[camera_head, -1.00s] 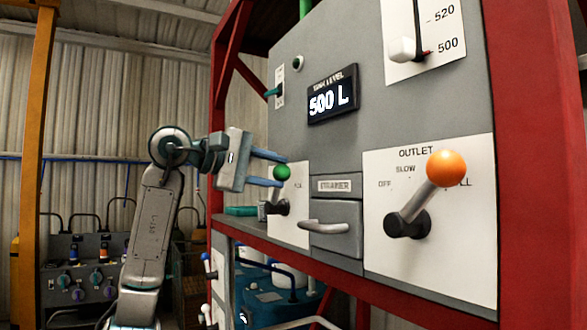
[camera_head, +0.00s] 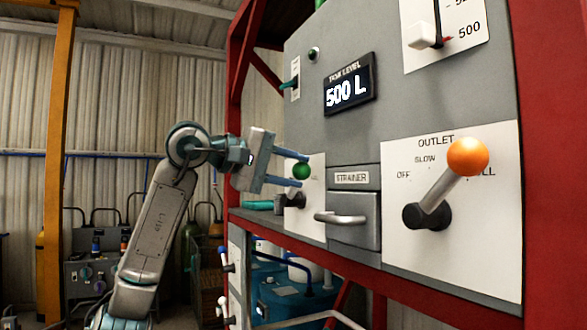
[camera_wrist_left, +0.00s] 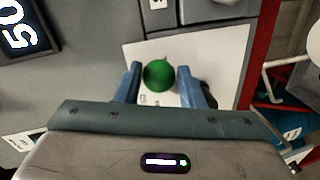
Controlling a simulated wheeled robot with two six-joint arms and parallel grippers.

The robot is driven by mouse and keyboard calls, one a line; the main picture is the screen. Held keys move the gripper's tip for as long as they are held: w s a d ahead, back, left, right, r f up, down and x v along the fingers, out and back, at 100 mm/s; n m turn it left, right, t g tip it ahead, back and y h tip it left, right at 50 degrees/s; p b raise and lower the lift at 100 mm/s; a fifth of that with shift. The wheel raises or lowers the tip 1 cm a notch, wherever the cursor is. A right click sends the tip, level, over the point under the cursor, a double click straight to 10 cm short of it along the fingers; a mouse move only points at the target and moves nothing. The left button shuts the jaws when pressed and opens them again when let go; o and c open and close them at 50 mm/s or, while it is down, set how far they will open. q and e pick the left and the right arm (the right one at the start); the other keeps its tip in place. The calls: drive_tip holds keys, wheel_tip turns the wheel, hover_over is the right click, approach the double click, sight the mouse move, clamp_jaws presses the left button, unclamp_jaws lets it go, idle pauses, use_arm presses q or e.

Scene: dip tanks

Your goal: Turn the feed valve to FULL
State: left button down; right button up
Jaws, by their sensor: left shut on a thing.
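The feed valve lever has a green ball knob (camera_head: 301,171) and a dark base (camera_head: 295,199) on a white plate (camera_head: 317,205) left of the strainer. Its plate lettering is mostly hidden or too small to read. My left gripper (camera_head: 301,169) reaches in from the left, with one finger above and one below the knob. In the left wrist view the green knob (camera_wrist_left: 159,75) sits between the two blue fingers of my left gripper (camera_wrist_left: 159,70), which is shut on it. My right gripper is not in view.
The outlet lever (camera_head: 468,156) with an orange ball sticks out at the right. The strainer handle (camera_head: 341,218) projects just right of the green knob. The tank level display (camera_head: 348,91) reads 500 L. A red frame post (camera_head: 545,150) stands at the right.

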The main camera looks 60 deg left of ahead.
use_arm(q)
drive_tip(key=c, duration=1.3)
unclamp_jaws()
drive_tip(key=o, duration=0.4)
drive_tip(key=shift+a+f, duration=0.1)
drive_tip(key=shift+a, duration=0.1)
drive_tip(key=shift+o, duration=0.3)
drive_tip(key=shift+s+a, duration=0.1)
drive_tip(key=shift+a, duration=0.15)
drive_tip(key=shift+s+d, duration=0.1)
drive_tip(key=shift+s, duration=0.3)
drive_tip(key=b+v, duration=0.1)
drive_tip(key=v, duration=0.9)
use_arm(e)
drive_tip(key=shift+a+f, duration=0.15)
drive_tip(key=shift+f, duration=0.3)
use_arm(q)
drive_tip(key=shift+a, duration=0.25)
